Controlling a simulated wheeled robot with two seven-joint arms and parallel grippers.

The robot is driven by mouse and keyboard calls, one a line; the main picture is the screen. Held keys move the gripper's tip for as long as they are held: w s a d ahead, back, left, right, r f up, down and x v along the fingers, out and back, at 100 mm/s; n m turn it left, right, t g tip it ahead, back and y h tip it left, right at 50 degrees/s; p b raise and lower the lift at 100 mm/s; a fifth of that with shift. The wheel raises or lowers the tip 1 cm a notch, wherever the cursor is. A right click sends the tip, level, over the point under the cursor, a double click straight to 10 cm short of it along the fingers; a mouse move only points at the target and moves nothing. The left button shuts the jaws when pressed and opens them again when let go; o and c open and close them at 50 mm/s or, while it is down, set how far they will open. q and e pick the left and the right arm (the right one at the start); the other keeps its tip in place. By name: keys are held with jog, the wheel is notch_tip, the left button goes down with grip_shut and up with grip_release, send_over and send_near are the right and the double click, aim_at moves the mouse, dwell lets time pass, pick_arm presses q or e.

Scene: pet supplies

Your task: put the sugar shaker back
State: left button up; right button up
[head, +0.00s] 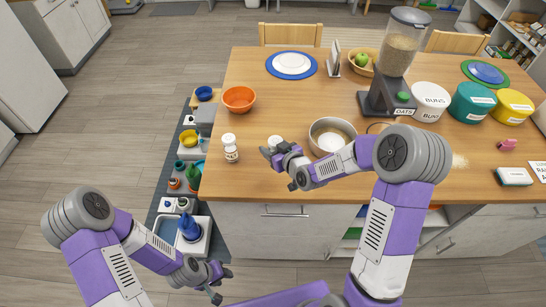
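A white shaker-like bottle (231,149) with a small label stands upright near the table's front left edge; its label is too small to read. A second white-topped thing (275,141) shows just behind my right gripper (272,153), mostly hidden by it. I cannot tell which of the two is the sugar shaker, or whether the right gripper holds the second one. My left gripper (223,284) is low in front of the table, its fingers apart and empty.
A metal bowl (326,146) with pale contents stands right of my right gripper. An orange bowl (239,98), an oats dispenser (397,60) and several lidded tubs (430,101) are on the table (265,185). A low shelf with items (172,160) stands at the left.

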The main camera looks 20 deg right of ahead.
notch_tip(320, 180, down, 4)
jog(key=shift+r, duration=0.1)
jog(key=shift+w+f, duration=0.1)
jog(key=shift+f, duration=0.3)
jog(key=shift+f+b, duration=0.1)
jog(key=shift+b, duration=0.3)
jog(key=o, duration=1.2)
jog(key=shift+c, duration=0.2)
jog(key=shift+s+d+r, duration=0.1)
jog(key=shift+s+r, duration=0.1)
jog(key=shift+r, duration=0.05)
jog(key=p+v, duration=0.1)
jog(key=v, duration=1)
jog(key=shift+s, duration=0.35)
